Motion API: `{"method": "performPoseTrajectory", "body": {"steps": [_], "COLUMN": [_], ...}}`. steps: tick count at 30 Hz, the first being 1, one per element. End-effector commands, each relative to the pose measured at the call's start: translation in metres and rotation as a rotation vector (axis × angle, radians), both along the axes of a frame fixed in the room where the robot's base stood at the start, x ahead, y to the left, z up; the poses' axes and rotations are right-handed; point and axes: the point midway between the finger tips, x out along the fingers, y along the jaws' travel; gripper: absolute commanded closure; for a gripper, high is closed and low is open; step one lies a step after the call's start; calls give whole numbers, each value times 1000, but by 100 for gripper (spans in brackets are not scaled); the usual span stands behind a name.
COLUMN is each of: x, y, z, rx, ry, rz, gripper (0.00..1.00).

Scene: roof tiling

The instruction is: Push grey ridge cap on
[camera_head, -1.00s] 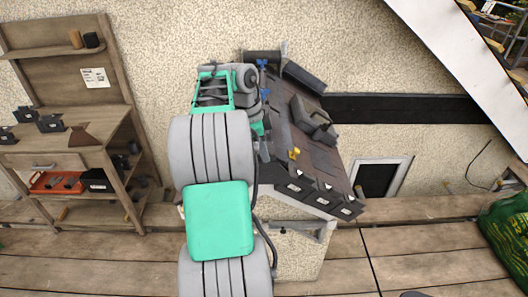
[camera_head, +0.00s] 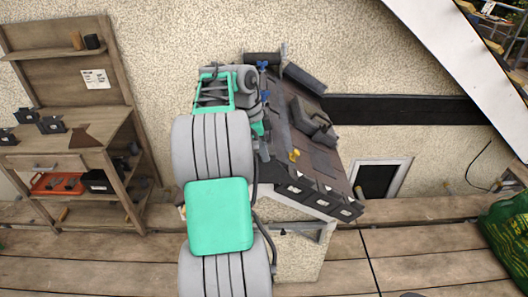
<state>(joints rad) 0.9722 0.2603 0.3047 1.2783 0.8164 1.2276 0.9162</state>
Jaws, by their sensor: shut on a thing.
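My arm reaches up over the left side of the small shingled roof (camera_head: 318,158). My gripper (camera_head: 263,148) is mostly hidden beside my wrist, at the roof's left edge. It is shut on a dark piece, seemingly the grey ridge cap, of which hardly anything shows; I cannot tell how it sits. Several dark grey caps (camera_head: 318,196) with pale triangular marks line the roof's lower edge, just right of and below my gripper. Long dark pieces (camera_head: 305,79) lie along the roof's top.
A chimney-like block (camera_head: 310,115) and a small yellow object (camera_head: 295,156) are on the roof. A wooden workbench (camera_head: 70,160) at the left bears several dark pieces (camera_head: 50,124). A green sack (camera_head: 507,235) lies at the right. The plank floor (camera_head: 430,245) between is mostly clear.

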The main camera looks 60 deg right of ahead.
Motion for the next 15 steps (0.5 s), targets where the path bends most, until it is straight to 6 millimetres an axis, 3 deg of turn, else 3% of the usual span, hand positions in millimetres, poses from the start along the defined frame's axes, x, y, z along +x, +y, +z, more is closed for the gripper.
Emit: {"method": "performPoseTrajectory", "body": {"steps": [8, 9, 15], "x": [0, 0, 0], "y": [0, 0, 0], "z": [0, 0, 0], "rx": [-1, -1, -1], "ry": [0, 0, 0], "rz": [0, 0, 0], "gripper": [100, 86, 70]}}
